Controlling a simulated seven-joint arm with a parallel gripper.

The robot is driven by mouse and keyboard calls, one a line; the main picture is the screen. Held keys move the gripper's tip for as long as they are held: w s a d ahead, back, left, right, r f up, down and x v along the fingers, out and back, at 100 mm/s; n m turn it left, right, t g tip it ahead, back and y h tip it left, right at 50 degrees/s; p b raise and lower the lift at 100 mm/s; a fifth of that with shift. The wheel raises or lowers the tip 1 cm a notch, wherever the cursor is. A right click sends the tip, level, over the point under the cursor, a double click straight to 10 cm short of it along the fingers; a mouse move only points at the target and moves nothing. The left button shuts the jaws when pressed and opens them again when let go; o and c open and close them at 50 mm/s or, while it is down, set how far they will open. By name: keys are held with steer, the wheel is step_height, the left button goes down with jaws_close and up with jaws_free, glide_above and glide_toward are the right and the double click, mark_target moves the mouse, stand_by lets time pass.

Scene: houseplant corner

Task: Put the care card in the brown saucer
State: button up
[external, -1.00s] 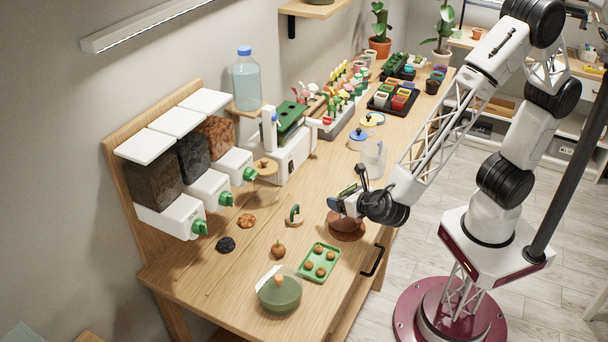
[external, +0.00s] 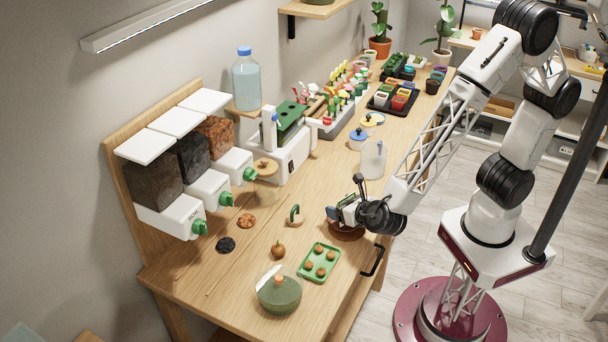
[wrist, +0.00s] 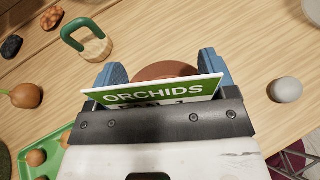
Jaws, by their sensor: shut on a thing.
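The care card (wrist: 152,94), a white card with a green band reading ORCHIDS, is held in my gripper (wrist: 164,82). In the wrist view it spans the space between the two blue fingers. The brown saucer (wrist: 165,70) shows just beyond the card's top edge, partly hidden by card and fingers. In the external view my gripper (external: 338,212) is low, right over the saucer (external: 346,234), whose near rim shows beneath. The card is hard to make out there, and I cannot tell whether it touches the saucer.
A green-handled tool (external: 294,215) is left of the saucer. A clear pitcher (external: 373,160) stands behind it.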

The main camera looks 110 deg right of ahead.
steer(key=shift+f, duration=0.6)
steer(key=o, duration=0.8)
steer(key=shift+r, duration=0.15)
steer(key=shift+r, duration=0.4)
steer(key=shift+v, duration=6)
steer(key=shift+r, duration=0.1)
steer(key=shift+d+r, duration=0.1)
